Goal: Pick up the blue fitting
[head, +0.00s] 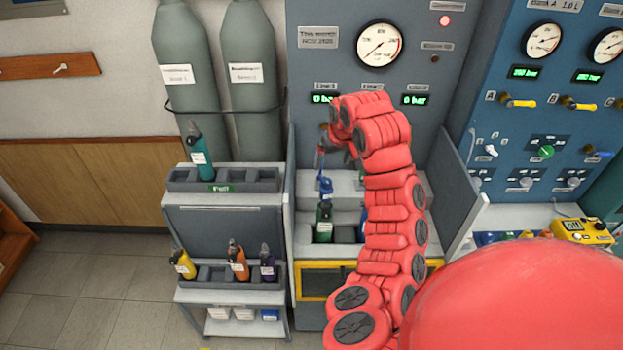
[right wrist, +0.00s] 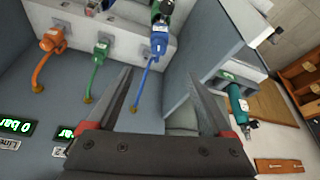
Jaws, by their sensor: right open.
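The blue fitting (head: 326,187) is on the test bench, below my right gripper in the head view. In the right wrist view the blue fitting (right wrist: 158,43) is at the top middle, with a thin blue hose running down from it to the panel. My right gripper (head: 334,155) is open and empty. In the right wrist view its two fingers (right wrist: 162,75) are spread, with the fitting just beyond the tips and the hose showing between the fingers. The fitting appears untouched. My left gripper is in neither view.
Green (right wrist: 100,53) and orange (right wrist: 53,40) fittings with hoses sit beside the blue one. A green bottle (head: 323,222) stands close in front. A grey side wall (right wrist: 205,45) borders the bench. A cart (head: 215,215) with several bottles stands left.

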